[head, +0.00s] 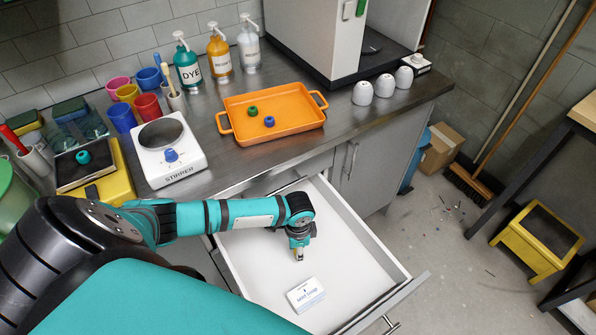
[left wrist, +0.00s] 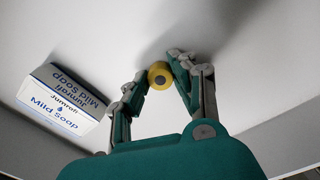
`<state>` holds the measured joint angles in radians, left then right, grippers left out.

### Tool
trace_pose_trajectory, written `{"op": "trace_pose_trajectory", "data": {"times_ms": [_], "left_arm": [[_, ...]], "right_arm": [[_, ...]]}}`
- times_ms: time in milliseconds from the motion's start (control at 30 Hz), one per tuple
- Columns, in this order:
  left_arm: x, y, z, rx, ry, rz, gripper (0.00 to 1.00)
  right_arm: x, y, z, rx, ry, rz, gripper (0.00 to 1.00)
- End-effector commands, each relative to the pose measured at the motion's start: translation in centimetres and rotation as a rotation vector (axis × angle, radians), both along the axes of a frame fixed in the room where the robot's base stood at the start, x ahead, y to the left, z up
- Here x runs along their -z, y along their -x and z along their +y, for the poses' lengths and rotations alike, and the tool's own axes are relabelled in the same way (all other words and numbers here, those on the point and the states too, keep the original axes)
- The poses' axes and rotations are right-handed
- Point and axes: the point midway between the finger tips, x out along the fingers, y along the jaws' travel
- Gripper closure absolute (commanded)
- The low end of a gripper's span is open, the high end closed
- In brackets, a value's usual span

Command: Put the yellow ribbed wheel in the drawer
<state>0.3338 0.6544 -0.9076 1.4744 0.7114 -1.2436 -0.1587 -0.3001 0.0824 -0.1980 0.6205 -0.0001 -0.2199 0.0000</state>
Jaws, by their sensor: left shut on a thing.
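The yellow ribbed wheel (left wrist: 160,74) is between the fingertips of my left gripper (left wrist: 159,78) in the left wrist view, with a dark round centre facing the camera. My left gripper (head: 298,254) is shut on it and points down inside the open drawer (head: 345,245). In the head view the wheel is too small and covered to make out clearly. I cannot tell whether the wheel touches the drawer floor. My right gripper is in neither view.
A white soap box (head: 305,294) lies in the drawer, also beside the gripper in the left wrist view (left wrist: 62,98). The rest of the drawer floor is bare. An orange tray (head: 290,123) with a green and a blue piece stands on the bench above.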

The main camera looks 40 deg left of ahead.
Motion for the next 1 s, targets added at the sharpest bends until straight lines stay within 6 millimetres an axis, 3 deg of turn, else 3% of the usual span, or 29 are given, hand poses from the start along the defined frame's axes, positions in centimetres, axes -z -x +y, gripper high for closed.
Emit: {"op": "trace_pose_trajectory", "data": {"times_ms": [67, 100, 267, 667, 1000], "left_arm": [[0.3, 0.0, 0.0, 0.0, -0.001, 0.001, 0.87], [0.3, 0.0, 0.0, 0.0, 0.0, 0.0, 0.73], [0.2, 0.0, 0.0, 0.0, -0.001, 0.001, 0.52], [-0.7, 0.0, 0.1, -0.001, -0.001, 0.0, 0.51], [-7.7, -0.2, 0.1, 0.001, 0.0, -0.004, 0.51]], "right_arm": [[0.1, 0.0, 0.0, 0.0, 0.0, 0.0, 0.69], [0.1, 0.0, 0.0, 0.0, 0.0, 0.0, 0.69], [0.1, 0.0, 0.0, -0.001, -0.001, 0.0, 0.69], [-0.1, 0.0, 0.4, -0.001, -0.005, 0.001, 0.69], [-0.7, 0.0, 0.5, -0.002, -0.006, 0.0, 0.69]]}}
